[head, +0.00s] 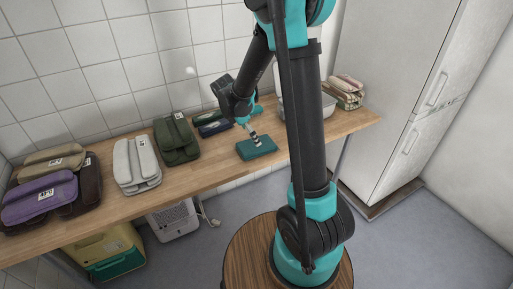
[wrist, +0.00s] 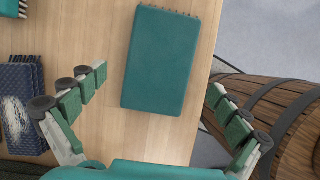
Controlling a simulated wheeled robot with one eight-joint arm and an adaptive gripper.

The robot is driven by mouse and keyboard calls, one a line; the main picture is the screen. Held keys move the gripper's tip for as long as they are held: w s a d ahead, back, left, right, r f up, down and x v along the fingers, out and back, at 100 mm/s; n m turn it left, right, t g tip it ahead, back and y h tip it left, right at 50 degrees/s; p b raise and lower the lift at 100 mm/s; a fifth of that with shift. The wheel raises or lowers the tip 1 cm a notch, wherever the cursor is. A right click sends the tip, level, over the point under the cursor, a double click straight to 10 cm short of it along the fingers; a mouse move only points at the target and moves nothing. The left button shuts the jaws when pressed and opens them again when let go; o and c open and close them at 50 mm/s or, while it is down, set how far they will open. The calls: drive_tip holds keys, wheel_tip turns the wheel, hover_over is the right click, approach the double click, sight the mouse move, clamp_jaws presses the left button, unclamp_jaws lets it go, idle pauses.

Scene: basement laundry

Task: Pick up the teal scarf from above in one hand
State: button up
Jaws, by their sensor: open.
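The teal scarf (head: 262,150) lies folded flat on the wooden bench, near its front edge. In the wrist view the scarf (wrist: 160,60) is a teal rectangle with a short dark fringe along its far end. My gripper (head: 254,134) is above the scarf, pointing down. In the wrist view my gripper (wrist: 158,86) is open, with one finger to the left of the scarf and one to the right. Nothing is between the fingers at their height that I can see holding. The gap to the scarf is hard to judge.
A navy patterned folded item (wrist: 22,85) lies left of the scarf on the bench (wrist: 115,120). A dark green bundle (head: 177,143), a grey bundle (head: 136,165) and a purple bundle (head: 40,199) stand further left. A fridge (head: 400,100) stands right. Bare bench surrounds the scarf.

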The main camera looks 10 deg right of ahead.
drive_tip(key=shift+x, duration=2.85)
drive_tip(key=shift+s, duration=0.1)
drive_tip(key=shift+c, duration=0.2)
drive_tip(key=c, duration=1)
